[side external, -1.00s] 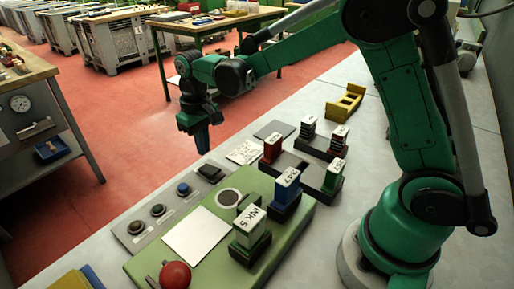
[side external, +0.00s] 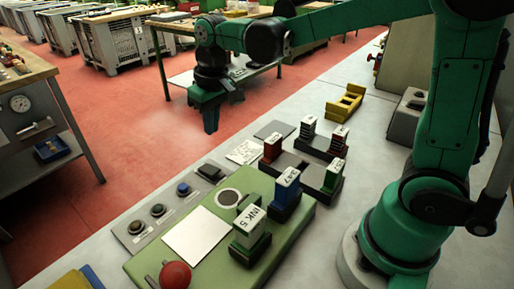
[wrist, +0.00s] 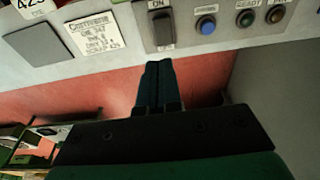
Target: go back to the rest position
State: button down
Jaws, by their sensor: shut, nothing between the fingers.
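My gripper (side external: 211,121) hangs pointing down in the side view, beyond the far edge of the bench and over the red floor. It is shut and empty. In the wrist view my gripper (wrist: 158,72) shows its two dark fingers together, with red floor behind them. Below and right of it in the side view, a green pad (side external: 140,268) bears stamp-like blocks, among them a blue one (side external: 286,188) and a green one marked NK 5 (side external: 250,228). No block is near my fingers.
A control panel with an ON switch (wrist: 161,26) and a blue button (wrist: 206,24) runs along the bench edge. A printed card (wrist: 92,35) lies beside it. A yellow holder (side external: 345,103) and a dark stamp rack (side external: 285,167) stand on the bench. A wooden-topped table (side external: 215,27) stands behind.

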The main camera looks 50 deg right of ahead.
jog(key=s+d+t, duration=0.1)
jog(key=s+t, duration=0.4)
jog(key=s, duration=0.4)
jog(key=shift+s+d+r, duration=0.2)
jog(key=shift+s+r, duration=0.05)
jog(key=shift+s, duration=0.05)
